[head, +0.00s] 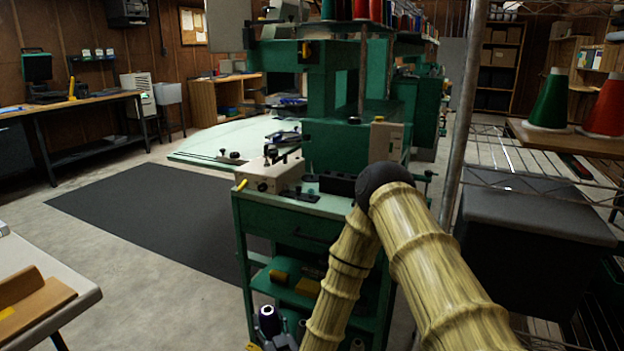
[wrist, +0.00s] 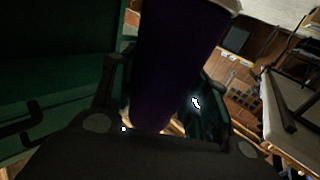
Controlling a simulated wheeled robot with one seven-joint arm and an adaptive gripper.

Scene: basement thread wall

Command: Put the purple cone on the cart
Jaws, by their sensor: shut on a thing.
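The purple cone (wrist: 178,50) is dark and fills the upper middle of the wrist view, between the fingers of my gripper (wrist: 165,100). My gripper is shut on it. In the head view the purple cone (head: 268,320) shows at the bottom edge, low in front of the green cart (head: 242,245), with a pale end upward; my gripper there is mostly cut off by the frame. The green cart has a top tray, a drawer and open shelves. A beige box (head: 263,184) and a black bin (head: 338,185) stand on its top. My forearm hides its right side.
A wire rack (head: 497,178) with a board holding a green cone (head: 549,103) and a red cone (head: 604,108) stands at right. A table (head: 75,306) edges in at lower left. A dark mat (head: 145,215) and bare floor lie open left of the cart.

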